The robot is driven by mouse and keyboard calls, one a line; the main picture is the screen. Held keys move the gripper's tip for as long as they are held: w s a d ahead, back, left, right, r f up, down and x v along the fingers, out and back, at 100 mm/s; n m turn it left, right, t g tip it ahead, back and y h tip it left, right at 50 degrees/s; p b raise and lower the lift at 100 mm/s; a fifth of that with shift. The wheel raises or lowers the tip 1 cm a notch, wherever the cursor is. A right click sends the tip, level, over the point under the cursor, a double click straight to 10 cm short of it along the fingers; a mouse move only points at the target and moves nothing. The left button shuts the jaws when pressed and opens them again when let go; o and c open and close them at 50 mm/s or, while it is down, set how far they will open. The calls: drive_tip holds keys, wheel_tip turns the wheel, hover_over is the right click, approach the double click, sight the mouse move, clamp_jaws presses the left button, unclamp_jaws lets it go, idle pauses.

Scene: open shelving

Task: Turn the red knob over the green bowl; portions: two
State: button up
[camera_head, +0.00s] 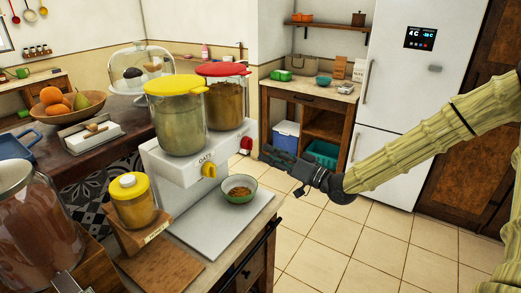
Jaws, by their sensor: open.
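A white dispenser (180,165) stands on the counter with two clear canisters, one with a yellow lid (176,85) and one with a red lid (222,69). The red knob (246,144) is on its front at the right end; a yellow knob (209,170) is to its left. The green bowl (232,198) sits on the pale board below the red knob and holds some brown grains. My gripper (268,156) is open and empty, just right of the red knob and seemingly apart from it. Its fingertips are small and dark in this view.
A jar with a yellow lid (130,186) stands on a wooden block left of the bowl. A large jar (35,225) is at the lower left. The counter ends right of the bowl; open tiled floor (340,245) lies beyond. A white fridge (415,100) stands behind my arm.

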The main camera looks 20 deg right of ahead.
drive_tip(key=shift+v, duration=2.65)
drive_tip(key=s+a+f+m+g+h, duration=0.15)
drive_tip(key=s+f, duration=0.25)
drive_tip(key=f, duration=0.6)
drive_tip(key=s+a+f+g+h, duration=0.3)
drive_tip(key=f, duration=0.7)
drive_tip(key=s+a+f+m+g+h, duration=0.1)
drive_tip(key=s+a+f+g+h, duration=0.25)
drive_tip(key=f, duration=0.65)
drive_tip(key=s+f+g+h, duration=0.1)
drive_tip(key=s+f+g, duration=0.1)
drive_tip(key=s+f, duration=0.3)
drive_tip(key=s+f+n+g+h, duration=0.1)
drive_tip(key=s+f+g, duration=0.2)
drive_tip(key=s, duration=1.1)
drive_tip(key=s+f+g+h, duration=0.2)
drive_tip(key=s+f, duration=0.6)
drive_tip(key=s, duration=0.1)
drive_tip(key=shift+s+d, duration=0.2)
drive_tip(key=shift+s, duration=0.1)
